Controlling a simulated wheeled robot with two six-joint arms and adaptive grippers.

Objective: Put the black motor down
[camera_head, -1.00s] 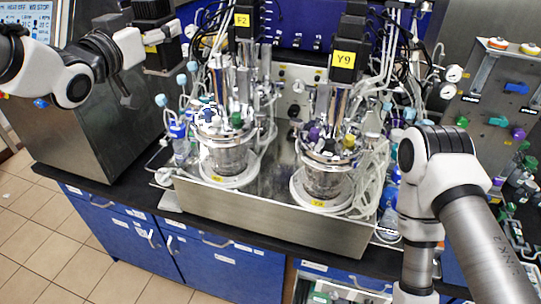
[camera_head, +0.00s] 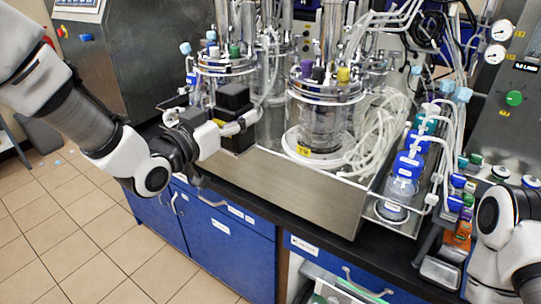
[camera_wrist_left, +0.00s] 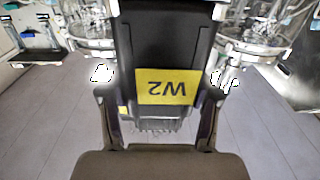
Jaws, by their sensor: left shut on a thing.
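The black motor (camera_head: 235,97) is in front of the left bioreactor vessel (camera_head: 227,66) in the head view, by the front of the steel tray. My left gripper (camera_head: 240,124) is shut on it from the front left. In the left wrist view the motor (camera_wrist_left: 165,45) stands between the fingers of my left gripper (camera_wrist_left: 162,78), with a yellow label reading W2, upside down in that picture. The motor's underside is hidden, so I cannot tell whether it touches anything. My right arm shows at the lower right; its gripper is out of view.
The right bioreactor vessel (camera_head: 326,110) with coiled clear tubes stands to the right of the motor. Blue-capped bottles (camera_head: 404,172) stand in a rack further right. The steel tray's front wall (camera_head: 300,190) runs along the black bench (camera_head: 375,250), above blue cabinets (camera_head: 235,245).

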